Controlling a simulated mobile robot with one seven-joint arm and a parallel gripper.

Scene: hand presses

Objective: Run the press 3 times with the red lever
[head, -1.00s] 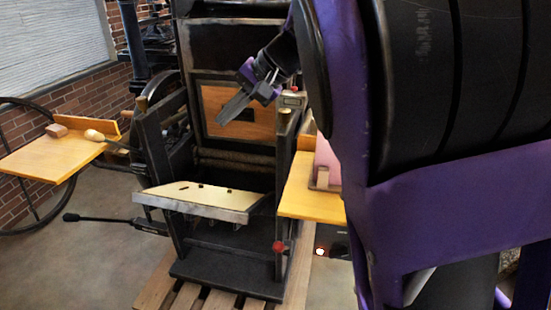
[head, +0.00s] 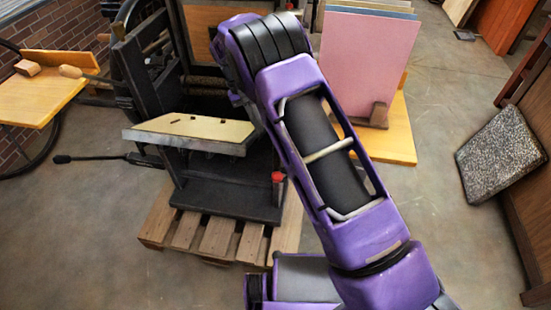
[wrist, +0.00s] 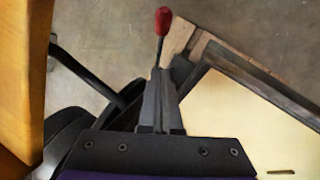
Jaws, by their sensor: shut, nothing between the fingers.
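The press (head: 225,195) is a black frame on a wooden pallet, with a tilted cream plate (head: 190,130) at its front. The red lever's knob (head: 277,177) shows low at the press's front right side in the head view. In the wrist view the red knob (wrist: 163,20) stands on a thin dark stem just beyond my fingertips. My gripper (wrist: 159,75) is shut with nothing between its fingers; they hide the stem's lower part, and I cannot tell whether they touch it. In the head view my own arm hides the gripper.
The pallet (head: 215,237) sticks out below the press. A yellow wooden shelf (head: 398,140) with upright pink board (head: 368,60) is to the right. A wooden side table (head: 40,90) and a black-handled bar (head: 75,158) are left.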

